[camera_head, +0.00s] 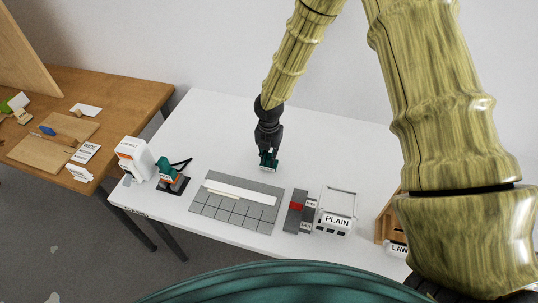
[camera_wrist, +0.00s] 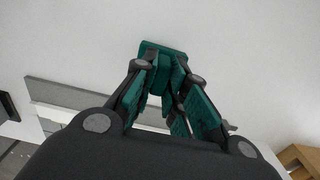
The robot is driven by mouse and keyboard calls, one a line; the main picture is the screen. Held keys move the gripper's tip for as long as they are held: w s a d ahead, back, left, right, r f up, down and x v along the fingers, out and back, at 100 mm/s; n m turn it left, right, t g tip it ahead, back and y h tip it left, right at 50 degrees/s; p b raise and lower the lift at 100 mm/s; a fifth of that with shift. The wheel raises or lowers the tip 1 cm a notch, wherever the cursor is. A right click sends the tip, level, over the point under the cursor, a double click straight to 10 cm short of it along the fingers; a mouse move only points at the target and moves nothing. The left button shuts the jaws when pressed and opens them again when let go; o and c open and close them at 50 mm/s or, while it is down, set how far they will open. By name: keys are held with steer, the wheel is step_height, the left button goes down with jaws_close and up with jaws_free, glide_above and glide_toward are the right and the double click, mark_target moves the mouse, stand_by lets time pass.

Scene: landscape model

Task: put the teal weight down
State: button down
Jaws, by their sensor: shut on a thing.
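The teal weight (camera_head: 269,166) is between the fingertips of my gripper (camera_head: 268,154), over the white table behind the grey gridded plate. In the wrist view the weight (camera_wrist: 165,47) shows as a dark teal block at the far end of my gripper (camera_wrist: 167,82). My gripper is shut on it. The fingers, which also have teal pads, hide part of the weight. I cannot tell whether its underside touches the table.
The white table (camera_head: 220,125) is clear around my gripper. The grey plate (camera_head: 237,211) with a white strip lies in front. A teal-and-black device (camera_head: 171,178) stands left. A box marked PLAIN (camera_head: 337,205) stands right. A wooden table (camera_head: 130,95) is at far left.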

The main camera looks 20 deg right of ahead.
mark_target(269, 156)
steer(key=shift+f, duration=0.15)
steer(key=c, duration=1.4)
jaws_free()
steer(key=shift+c, duration=0.2)
step_height(269, 156, up, 12)
steer(key=b, duration=0.3)
